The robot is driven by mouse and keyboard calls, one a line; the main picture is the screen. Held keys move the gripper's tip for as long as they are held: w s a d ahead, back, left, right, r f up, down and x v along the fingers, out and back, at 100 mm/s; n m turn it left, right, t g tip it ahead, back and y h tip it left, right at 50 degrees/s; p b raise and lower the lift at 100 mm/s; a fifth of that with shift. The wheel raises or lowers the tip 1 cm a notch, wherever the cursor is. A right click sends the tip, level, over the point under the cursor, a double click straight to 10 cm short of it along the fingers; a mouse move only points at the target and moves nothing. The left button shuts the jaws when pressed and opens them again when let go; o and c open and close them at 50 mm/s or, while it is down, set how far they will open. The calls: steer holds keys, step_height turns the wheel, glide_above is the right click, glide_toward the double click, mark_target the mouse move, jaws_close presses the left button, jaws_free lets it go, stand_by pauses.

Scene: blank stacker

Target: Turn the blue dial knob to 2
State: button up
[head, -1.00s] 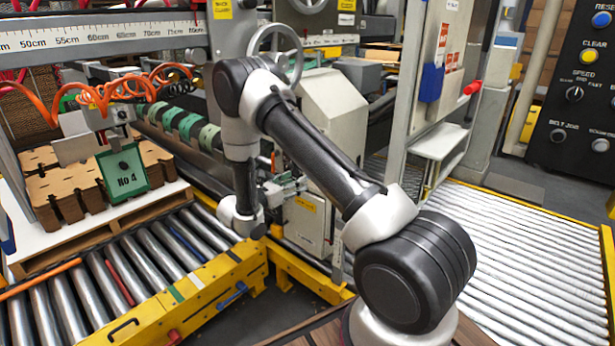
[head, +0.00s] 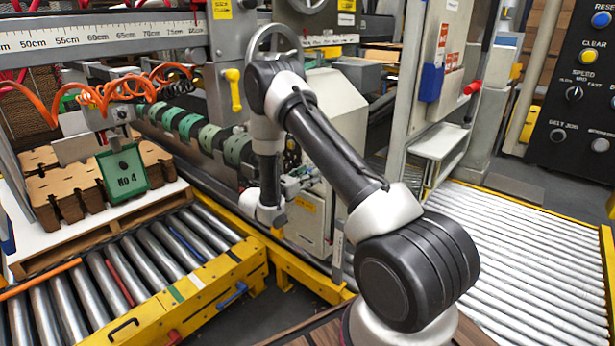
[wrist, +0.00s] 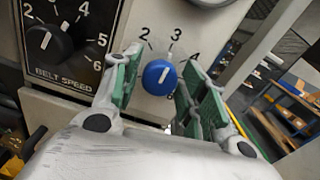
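The blue dial knob (wrist: 159,77) is on a pale panel in the wrist view, with the numbers 2, 3 and 4 around its upper side. Its white pointer mark leans up and slightly right, roughly toward 3. My gripper (wrist: 161,68) is open, with one green-padded finger on each side of the knob. Gaps show between the knob and both fingers. In the head view my gripper (head: 292,184) is small beside the grey machine box (head: 316,212); the knob cannot be made out there.
A black belt speed dial (wrist: 48,42) is at the upper left of the wrist view. Roller conveyors (head: 520,250) lie on both sides. A yellow lever (head: 234,90) stands behind my arm.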

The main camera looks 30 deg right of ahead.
steer(key=c, duration=0.5)
steer(key=shift+c, duration=0.2)
steer(key=shift+w+n, duration=0.1)
steer(key=shift+n, duration=4.2)
steer(key=o, duration=1)
steer(key=shift+o, duration=0.2)
